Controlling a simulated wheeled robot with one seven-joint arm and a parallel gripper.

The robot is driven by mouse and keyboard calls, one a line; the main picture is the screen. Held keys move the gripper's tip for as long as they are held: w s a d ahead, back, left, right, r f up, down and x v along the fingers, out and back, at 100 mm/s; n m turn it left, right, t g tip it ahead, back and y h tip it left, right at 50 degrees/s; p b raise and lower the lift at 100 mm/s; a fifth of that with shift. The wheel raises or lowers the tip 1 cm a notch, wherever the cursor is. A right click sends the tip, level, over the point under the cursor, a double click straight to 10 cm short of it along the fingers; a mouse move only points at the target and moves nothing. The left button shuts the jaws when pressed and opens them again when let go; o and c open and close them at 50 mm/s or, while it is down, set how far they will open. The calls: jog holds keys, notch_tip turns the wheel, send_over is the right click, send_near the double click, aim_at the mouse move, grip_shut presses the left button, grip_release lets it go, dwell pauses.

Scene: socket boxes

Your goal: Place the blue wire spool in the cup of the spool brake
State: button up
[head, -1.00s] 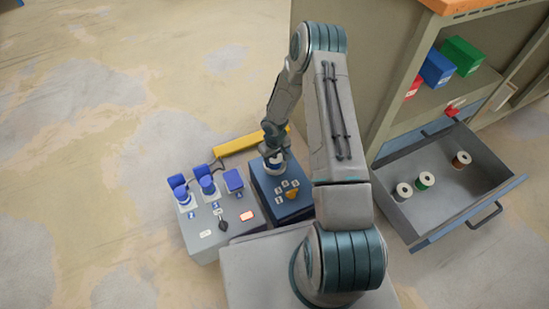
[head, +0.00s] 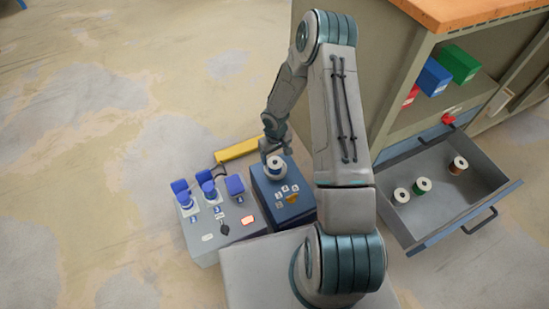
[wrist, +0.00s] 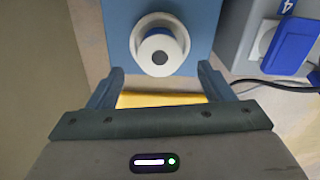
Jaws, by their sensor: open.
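The blue wire spool (head: 275,164), with white flanges and a dark blue band, stands on top of the blue box (head: 264,193), at its far end. In the wrist view the spool (wrist: 160,52) sits upright within a pale round rim, the cup of the spool brake (wrist: 148,20). My gripper (wrist: 161,72) is open, its two fingers apart on either side, just short of the spool and not touching it. In the head view my gripper (head: 272,148) is just above and behind the spool. The cup is mostly hidden there.
A grey socket box (head: 228,243) with blue flip lids and a black cable stands left of the blue box. A yellow bar (head: 238,151) lies behind. An open drawer (head: 440,205) at right holds white, green and brown spools under a shelf with coloured boxes.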

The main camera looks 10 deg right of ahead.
notch_tip(320, 180, up, 6)
jog(key=p, duration=0.2)
notch_tip(320, 180, up, 11)
jog(key=h, duration=0.1)
send_over(276, 162)
jog(key=s+d, duration=0.1)
jog(key=d, duration=0.1)
jog(key=s+r+m+h, duration=0.1)
jog(key=s+r, duration=0.2)
jog(key=r, duration=0.3)
jog(key=s+r+m, duration=0.1)
jog(key=s+r, duration=0.2)
jog(key=r, duration=0.2)
jog(key=s+a+r+m+t+y, duration=0.1)
jog(key=s+a+r+y, duration=0.1)
jog(key=s+r, duration=1)
jog(key=s+a, duration=0.1)
jog(key=s, duration=0.2)
jog(key=shift+s+r+m+b, duration=0.15)
jog(key=shift+s+m+b, duration=0.15)
jog(key=shift+s, duration=0.05)
